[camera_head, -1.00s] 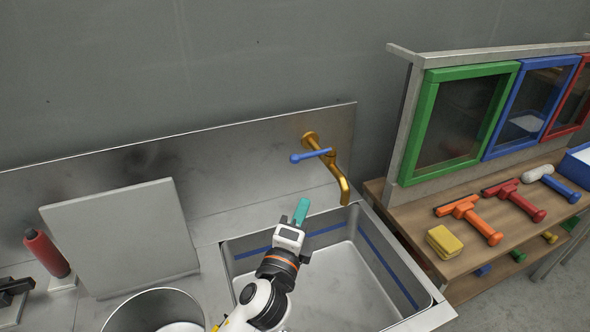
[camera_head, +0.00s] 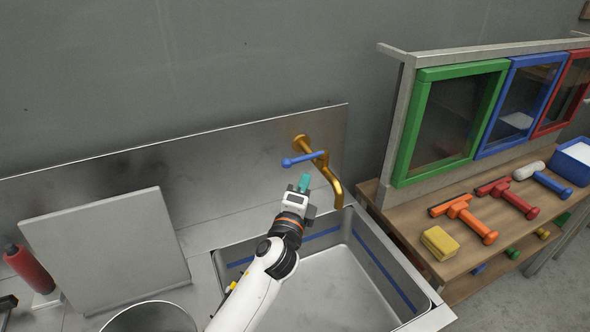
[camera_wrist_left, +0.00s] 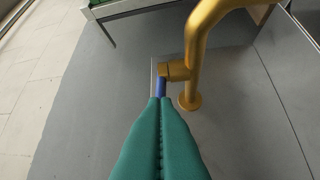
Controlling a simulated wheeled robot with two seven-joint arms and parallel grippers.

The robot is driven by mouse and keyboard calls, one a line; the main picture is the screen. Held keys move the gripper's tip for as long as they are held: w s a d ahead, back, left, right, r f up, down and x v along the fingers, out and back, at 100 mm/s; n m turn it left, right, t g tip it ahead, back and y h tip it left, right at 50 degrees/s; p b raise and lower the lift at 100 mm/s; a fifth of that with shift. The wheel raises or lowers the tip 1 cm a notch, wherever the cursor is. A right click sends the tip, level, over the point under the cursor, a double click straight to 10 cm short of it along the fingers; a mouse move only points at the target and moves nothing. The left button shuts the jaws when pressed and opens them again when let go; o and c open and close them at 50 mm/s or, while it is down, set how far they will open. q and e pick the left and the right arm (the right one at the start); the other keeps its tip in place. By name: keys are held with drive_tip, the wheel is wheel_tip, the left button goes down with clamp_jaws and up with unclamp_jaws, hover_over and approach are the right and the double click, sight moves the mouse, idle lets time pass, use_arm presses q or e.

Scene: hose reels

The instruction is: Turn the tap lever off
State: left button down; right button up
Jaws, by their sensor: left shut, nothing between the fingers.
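The tap is brass with a curved spout (camera_head: 335,188) and is fixed to the metal splashback. Its blue lever (camera_head: 302,159) points left from the tap body in the head view. My left gripper (camera_head: 304,181), with teal fingers, is just below the lever and left of the spout. In the left wrist view the teal fingertips (camera_wrist_left: 160,100) are pressed together with nothing between them. The blue lever (camera_wrist_left: 161,86) shows right at their tips there, partly hidden by them; I cannot tell whether they touch. The brass tap (camera_wrist_left: 197,45) rises just beyond. My right gripper is not in view.
The metal sink (camera_head: 345,275) lies below the tap. A grey board (camera_head: 105,250) leans on the splashback at left, beside a red bottle (camera_head: 30,268). At right, a wooden bench (camera_head: 470,255) holds squeegees and a yellow sponge (camera_head: 439,242). Air left of the lever is clear.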

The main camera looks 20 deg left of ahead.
sight(306, 157)
use_arm(q)
drive_tip(key=shift+w+a+r+p, duration=0.2)
drive_tip(key=shift+w+a, duration=0.15)
drive_tip(key=shift+a, duration=0.15)
drive_tip(key=shift+w+a+r+p, duration=0.2)
drive_tip(key=shift+w+a, duration=0.15)
drive_tip(key=shift+a, duration=0.15)
drive_tip(key=shift+w+a, duration=0.3)
drive_tip(key=shift+a, duration=0.05)
